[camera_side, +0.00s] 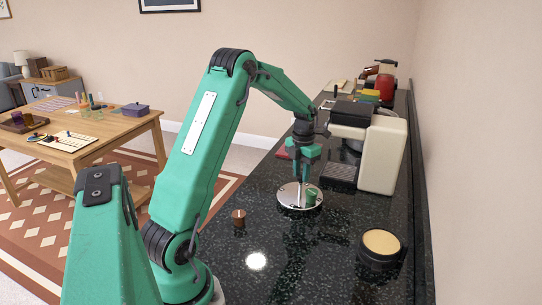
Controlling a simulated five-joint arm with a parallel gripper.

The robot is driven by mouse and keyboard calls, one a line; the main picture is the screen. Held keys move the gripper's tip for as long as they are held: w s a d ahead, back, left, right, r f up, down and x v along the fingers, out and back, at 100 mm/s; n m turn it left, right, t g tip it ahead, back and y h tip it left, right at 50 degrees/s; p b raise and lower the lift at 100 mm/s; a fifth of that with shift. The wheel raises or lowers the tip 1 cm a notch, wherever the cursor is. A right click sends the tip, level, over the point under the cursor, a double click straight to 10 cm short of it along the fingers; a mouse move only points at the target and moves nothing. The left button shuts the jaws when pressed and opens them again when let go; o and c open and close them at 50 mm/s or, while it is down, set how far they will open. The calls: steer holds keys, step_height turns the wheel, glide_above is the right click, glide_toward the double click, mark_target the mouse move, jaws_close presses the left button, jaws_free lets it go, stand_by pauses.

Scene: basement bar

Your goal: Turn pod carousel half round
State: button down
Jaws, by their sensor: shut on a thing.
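The pod carousel (288,199) is a round silver disc lying flat on the black counter. A green pod (311,196) sits on its right front part. A thin upright post (300,190) stands near the disc's middle. My gripper (302,178) points down over the disc and is shut on the top of this post. The fingertips are small here and partly hide the post. A brown pod (238,217) stands on the counter, apart from the disc, to its left and nearer the camera.
A cream and black coffee machine (383,158) stands close behind the disc on the right. A round black container with a tan top (381,246) is at the front right. Red and yellow items (384,86) stand farther back. The counter's front middle is clear.

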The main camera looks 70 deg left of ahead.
steer(key=shift+w+r+n, duration=0.1)
steer(key=shift+n, duration=0.4)
steer(key=c, duration=1.1)
jaws_free()
steer(key=shift+c, duration=0.2)
steer(key=shift+r, duration=3.9)
